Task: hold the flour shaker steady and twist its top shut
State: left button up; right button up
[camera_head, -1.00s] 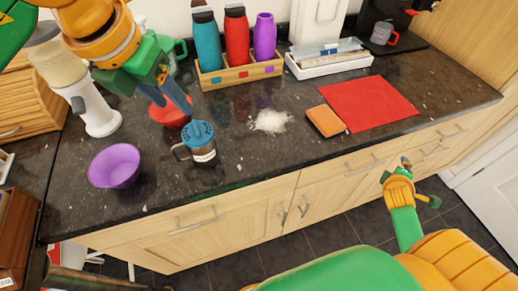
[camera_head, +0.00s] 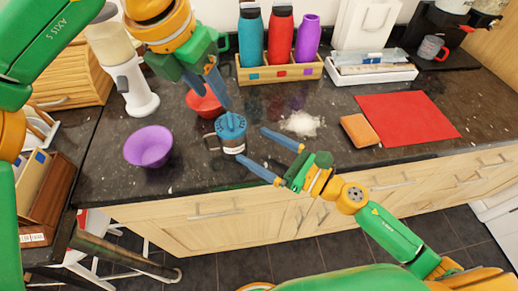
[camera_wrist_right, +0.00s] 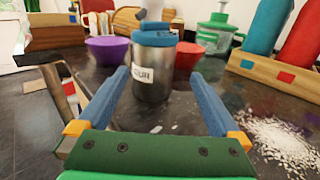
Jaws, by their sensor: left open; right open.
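The flour shaker (camera_head: 232,141), a metal cup with a blue top (camera_head: 230,124) and a side handle, stands upright on the dark counter. In the right wrist view the shaker (camera_wrist_right: 152,80) shows part of a white label and sits ahead, between my open fingers' lines. My right gripper (camera_head: 272,155) is open and empty, just right of and in front of the shaker, apart from it in the head view. My left gripper (camera_head: 217,90) points down just above and behind the blue top, fingers open. Whether its fingertips touch the top I cannot tell.
A purple bowl (camera_head: 149,147) stands left of the shaker and a red bowl (camera_head: 204,104) behind it. Spilled flour (camera_head: 302,123), an orange sponge (camera_head: 359,130) and a red mat (camera_head: 408,117) lie to the right. A wooden bottle rack (camera_head: 279,70) stands behind.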

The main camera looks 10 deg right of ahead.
aim_at(232, 138)
jog(key=shift+g, duration=0.3)
jog(key=x, duration=0.7)
jog(key=shift+s+a+f, duration=0.15)
jog(key=shift+s+a, duration=0.05)
jog(key=shift+a, duration=0.25)
